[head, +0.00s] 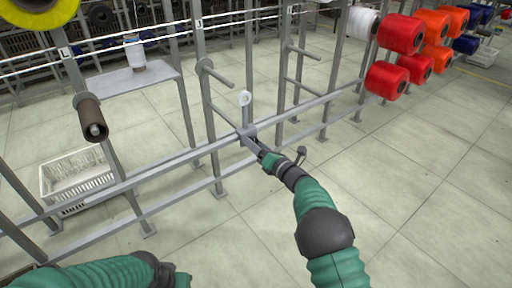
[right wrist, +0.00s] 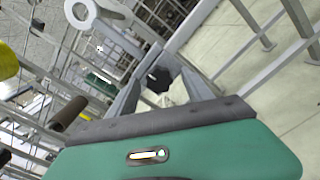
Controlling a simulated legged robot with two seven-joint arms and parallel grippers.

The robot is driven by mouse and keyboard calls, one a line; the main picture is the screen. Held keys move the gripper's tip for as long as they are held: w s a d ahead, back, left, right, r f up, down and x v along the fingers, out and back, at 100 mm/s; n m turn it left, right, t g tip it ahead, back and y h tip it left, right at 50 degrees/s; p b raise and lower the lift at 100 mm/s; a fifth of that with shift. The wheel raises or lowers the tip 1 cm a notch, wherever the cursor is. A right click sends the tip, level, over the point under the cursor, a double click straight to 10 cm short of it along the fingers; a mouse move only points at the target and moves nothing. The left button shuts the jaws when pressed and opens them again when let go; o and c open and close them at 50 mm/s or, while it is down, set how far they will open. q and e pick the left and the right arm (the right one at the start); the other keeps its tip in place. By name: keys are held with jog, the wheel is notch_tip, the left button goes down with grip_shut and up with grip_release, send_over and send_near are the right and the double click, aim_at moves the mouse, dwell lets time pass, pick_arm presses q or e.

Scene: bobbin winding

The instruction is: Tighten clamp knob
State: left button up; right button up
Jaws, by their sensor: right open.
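The clamp knob (right wrist: 159,80) is small, dark and lobed; in the right wrist view it shows between the two fingers of my right gripper (right wrist: 162,75). The fingers stand apart on either side of it, and I cannot tell whether they touch it. In the head view my right gripper (head: 252,141) reaches the clamp (head: 246,130) on the grey rail, and the knob is too small to make out there.
Grey frame uprights and rails (head: 165,165) surround the clamp. A brown spool (head: 90,117) hangs at left, above a white basket (head: 78,175). A shelf (head: 150,82) carries a white cone (head: 135,53). Red spools (head: 386,80) hang at right. The floor at right is clear.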

jog(key=shift+c, duration=0.5)
grip_shut()
